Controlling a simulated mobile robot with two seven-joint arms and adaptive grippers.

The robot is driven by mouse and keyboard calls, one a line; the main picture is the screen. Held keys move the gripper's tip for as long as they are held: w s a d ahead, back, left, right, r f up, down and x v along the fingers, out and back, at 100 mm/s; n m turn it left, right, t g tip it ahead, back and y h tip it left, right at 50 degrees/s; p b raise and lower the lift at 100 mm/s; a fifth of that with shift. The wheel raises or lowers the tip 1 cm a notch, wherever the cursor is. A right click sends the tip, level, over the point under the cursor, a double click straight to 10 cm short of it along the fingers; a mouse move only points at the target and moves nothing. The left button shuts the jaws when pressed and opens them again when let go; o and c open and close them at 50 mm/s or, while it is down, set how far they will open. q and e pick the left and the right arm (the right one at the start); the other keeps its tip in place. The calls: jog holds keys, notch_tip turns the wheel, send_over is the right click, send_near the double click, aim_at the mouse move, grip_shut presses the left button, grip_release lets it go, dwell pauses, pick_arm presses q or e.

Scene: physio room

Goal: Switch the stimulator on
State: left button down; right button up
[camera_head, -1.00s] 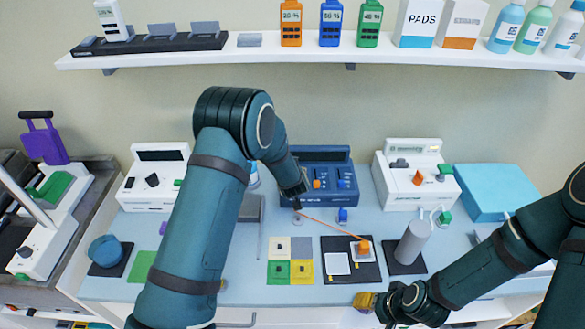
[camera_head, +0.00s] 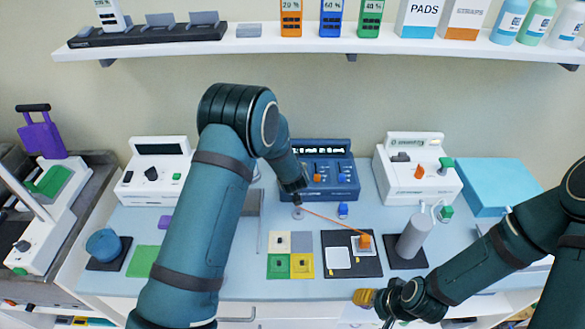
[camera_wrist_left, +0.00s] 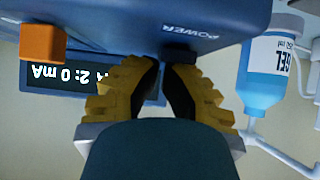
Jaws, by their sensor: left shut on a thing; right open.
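The blue stimulator (camera_head: 332,180) stands at the back middle of the table, and its display (camera_head: 320,147) is lit with pale characters. In the left wrist view the display (camera_wrist_left: 90,80) appears upside down and reads 0 mA for channel 2. The black power switch (camera_wrist_left: 180,53) sits beside the word POWER. My left gripper (camera_wrist_left: 168,72) is shut at this switch, its yellow fingers around it; the exact contact is partly hidden. In the head view my left arm covers the stimulator's left front. My right gripper (camera_head: 374,298) is open and empty near the front edge.
White devices stand left (camera_head: 152,175) and right (camera_head: 415,180) of the stimulator. An orange lead runs to an orange block (camera_head: 364,243) on a black mat (camera_head: 345,270). A grey cylinder (camera_head: 413,236) and a gel bottle (camera_wrist_left: 268,70) are nearby.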

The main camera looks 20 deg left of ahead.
pick_arm(q)
jog(key=shift+s, duration=0.1)
jog(key=shift+s+d+r, duration=0.15)
jog(key=shift+s+d, duration=0.1)
jog(key=shift+s, duration=0.4)
